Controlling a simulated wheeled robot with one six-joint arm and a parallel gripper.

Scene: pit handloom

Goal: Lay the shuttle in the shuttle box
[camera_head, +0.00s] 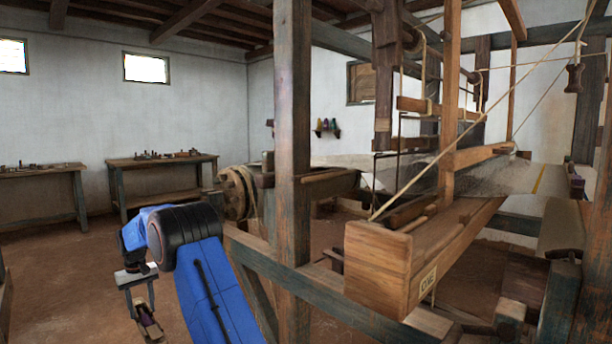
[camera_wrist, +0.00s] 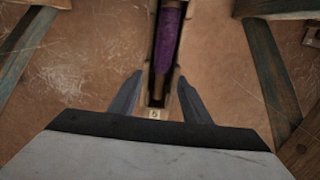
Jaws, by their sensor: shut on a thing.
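The shuttle (camera_wrist: 153,88) is a wooden boat shape with purple thread wound inside it. In the wrist view it lies lengthwise between the two fingers of my gripper (camera_wrist: 155,90), which is shut on it; its far end runs out of the picture. In the head view my gripper (camera_head: 146,312) hangs at the lower left, with the shuttle (camera_head: 149,324) partly seen between its fingers, above the floor. The shuttle box (camera_head: 378,268) is the wooden box at the near end of the loom's beam, right of my arm. Its inside is mostly hidden from this side.
A dark loom post (camera_head: 292,170) and a low slanting rail (camera_head: 318,292) stand between my arm and the box. A cord (camera_head: 432,160) slants down to the box. Benches (camera_head: 163,163) line the back wall. Brown floor (camera_head: 80,270) is open at the left.

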